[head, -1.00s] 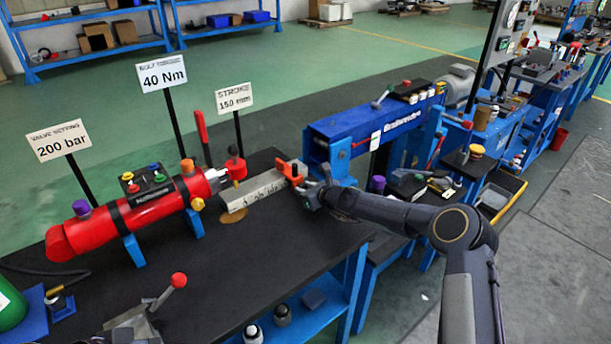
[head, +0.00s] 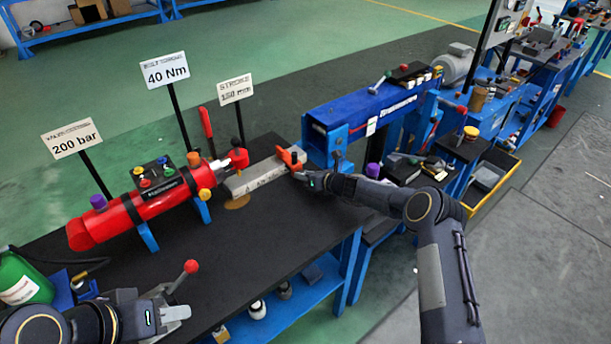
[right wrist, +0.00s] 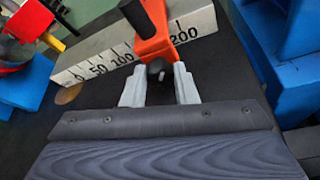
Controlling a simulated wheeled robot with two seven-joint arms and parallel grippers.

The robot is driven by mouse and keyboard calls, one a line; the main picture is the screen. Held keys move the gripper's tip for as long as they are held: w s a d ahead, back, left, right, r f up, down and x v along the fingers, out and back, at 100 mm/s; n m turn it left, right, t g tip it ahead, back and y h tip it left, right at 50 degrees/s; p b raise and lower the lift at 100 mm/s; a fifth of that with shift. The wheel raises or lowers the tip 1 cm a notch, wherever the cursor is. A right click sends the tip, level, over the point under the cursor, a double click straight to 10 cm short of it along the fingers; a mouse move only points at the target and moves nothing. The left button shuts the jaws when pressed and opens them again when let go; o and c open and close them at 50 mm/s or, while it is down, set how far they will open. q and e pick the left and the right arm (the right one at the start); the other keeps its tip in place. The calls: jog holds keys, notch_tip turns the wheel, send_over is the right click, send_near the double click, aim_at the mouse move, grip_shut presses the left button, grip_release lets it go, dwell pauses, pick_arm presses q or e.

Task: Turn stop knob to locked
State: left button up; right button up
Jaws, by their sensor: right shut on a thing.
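An orange stop (head: 291,158) sits across the grey ruler bar (head: 255,180) on the black bench top. In the right wrist view the stop (right wrist: 153,30) covers the scale between the 100 and 200 marks on the bar (right wrist: 85,68). A small dark knob (right wrist: 157,69) shows at the stop's near face, between the fingers of my right gripper (right wrist: 158,84). My right gripper (head: 306,178) is shut on this knob, whose lock state I cannot tell. My left gripper (head: 176,316) is low at the left, away from the stop; its finger gap is unclear.
A red cylinder (head: 130,215) with coloured knobs lies left of the bar. A lever with a red ball (head: 190,267) stands near my left gripper. A blue press frame (head: 345,110) is close right of the stop. A sign reads 150 mm (head: 236,89).

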jog(key=o, duration=1)
jog(key=b+v, duration=0.1)
jog(key=v, duration=0.5)
jog(key=shift+s+d, duration=0.1)
jog(key=shift+d, duration=0.15)
jog(key=shift+s+d+r+b, duration=0.3)
jog(key=shift+s+d+r, duration=0.1)
jog(key=shift+s, duration=0.1)
